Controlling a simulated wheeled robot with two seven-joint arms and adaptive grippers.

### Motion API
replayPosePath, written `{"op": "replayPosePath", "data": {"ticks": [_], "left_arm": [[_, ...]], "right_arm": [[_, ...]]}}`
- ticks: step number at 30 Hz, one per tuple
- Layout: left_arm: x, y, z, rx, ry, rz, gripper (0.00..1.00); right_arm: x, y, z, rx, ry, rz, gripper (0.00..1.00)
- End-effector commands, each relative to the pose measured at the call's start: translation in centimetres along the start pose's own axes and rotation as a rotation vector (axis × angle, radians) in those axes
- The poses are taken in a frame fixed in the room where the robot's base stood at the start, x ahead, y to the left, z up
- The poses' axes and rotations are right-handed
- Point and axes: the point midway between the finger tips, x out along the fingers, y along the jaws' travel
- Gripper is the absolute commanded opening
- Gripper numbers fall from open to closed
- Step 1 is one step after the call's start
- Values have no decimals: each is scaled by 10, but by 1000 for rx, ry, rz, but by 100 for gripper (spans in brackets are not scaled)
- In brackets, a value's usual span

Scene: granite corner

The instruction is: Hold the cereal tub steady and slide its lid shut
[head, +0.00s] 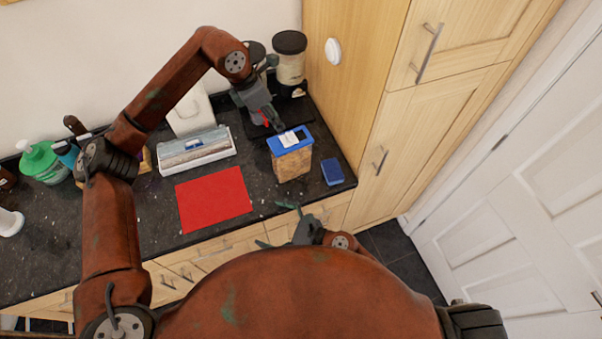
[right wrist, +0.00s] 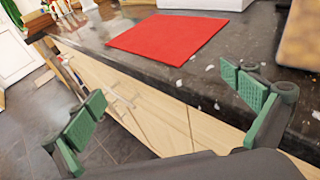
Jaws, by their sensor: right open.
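The cereal tub (head: 292,166) stands upright on the dark counter, its clear body full of brown cereal. Its blue top (head: 276,146) has a white panel (head: 289,139) with a dark patch beside it, which looks like an opening. My left gripper (head: 274,123) points down just behind the tub's top left edge; whether it touches the tub, and its jaw gap, are unclear. My right gripper (head: 280,227) is open and empty in front of the counter's edge, below the tub. Its two green fingers are wide apart in the right wrist view (right wrist: 167,102). A brown surface, probably the tub (right wrist: 302,38), shows at that view's right edge.
A red mat (head: 213,199) lies left of the tub, and a blue sponge (head: 332,172) lies to its right. A grey-white box (head: 196,151), a dark-lidded jar (head: 290,65) and a green bottle (head: 42,161) stand further back or left. A wooden cabinet (head: 345,95) bounds the right.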

Motion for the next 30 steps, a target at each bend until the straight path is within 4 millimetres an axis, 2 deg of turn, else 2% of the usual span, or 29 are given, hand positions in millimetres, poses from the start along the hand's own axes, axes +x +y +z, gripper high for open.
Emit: {"op": "replayPosePath", "data": {"ticks": [3, 6, 9, 12, 16, 20, 30], "left_arm": [[0, 0, 0, 0, 0, 0, 29], [0, 0, 0, 0, 0, 0, 29], [0, 0, 0, 0, 0, 0, 29], [0, 0, 0, 0, 0, 0, 29], [0, 0, 0, 0, 0, 0, 29], [0, 0, 0, 0, 0, 0, 29], [0, 0, 0, 0, 0, 0, 29]], "right_arm": [[0, -50, 11, 31, -52, -184, 100], [-9, -94, 20, 62, -105, -347, 100], [-23, -131, 28, 86, -156, -488, 100], [-37, -156, 34, 103, -198, -594, 100], [-49, -174, 38, 116, -233, -675, 100], [-50, -184, 41, 120, -246, -704, 100], [-14, -215, 50, 121, -246, -703, 100]]}}
